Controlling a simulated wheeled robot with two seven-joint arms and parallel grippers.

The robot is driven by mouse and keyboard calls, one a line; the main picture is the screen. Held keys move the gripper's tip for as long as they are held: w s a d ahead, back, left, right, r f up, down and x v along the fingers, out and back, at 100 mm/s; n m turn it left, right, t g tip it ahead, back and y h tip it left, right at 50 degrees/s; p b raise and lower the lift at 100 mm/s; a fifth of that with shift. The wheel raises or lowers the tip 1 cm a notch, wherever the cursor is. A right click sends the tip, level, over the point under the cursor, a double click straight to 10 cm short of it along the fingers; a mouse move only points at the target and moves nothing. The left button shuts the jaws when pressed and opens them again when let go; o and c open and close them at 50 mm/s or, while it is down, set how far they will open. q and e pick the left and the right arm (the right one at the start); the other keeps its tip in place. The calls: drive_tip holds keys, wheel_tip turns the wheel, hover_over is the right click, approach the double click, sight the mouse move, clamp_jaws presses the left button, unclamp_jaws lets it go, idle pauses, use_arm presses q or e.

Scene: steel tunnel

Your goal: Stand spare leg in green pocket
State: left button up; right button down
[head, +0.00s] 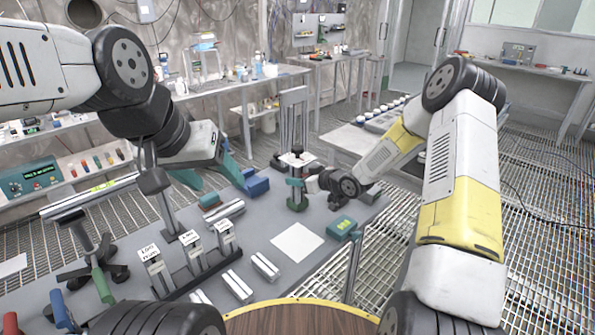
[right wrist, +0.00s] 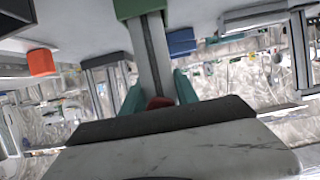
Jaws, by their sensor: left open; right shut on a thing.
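My right gripper (head: 304,184) is shut on the spare leg, a grey metal bar with a dark lengthwise slot. The spare leg (right wrist: 155,60) shows in the right wrist view between the teal fingers, with a red part near them. Its far end meets the green pocket (right wrist: 138,8) at the top of that view; how deep it sits there I cannot tell. In the head view the green pocket (head: 297,203) is below the right gripper, and the leg looks upright, mostly covered by the gripper. My left gripper (head: 212,178) is open and empty, above the table's far left part.
A blue block (head: 256,186) lies beside the left gripper. A tall metal frame (head: 293,110) stands behind the pocket. A white sheet (head: 300,242), a green box (head: 342,226), loose metal bars (head: 238,286) and labelled holders (head: 190,243) occupy the nearer table.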

drive_tip(key=c, duration=0.8)
unclamp_jaws()
drive_tip(key=shift+c, duration=0.2)
drive_tip(key=shift+f, duration=0.1)
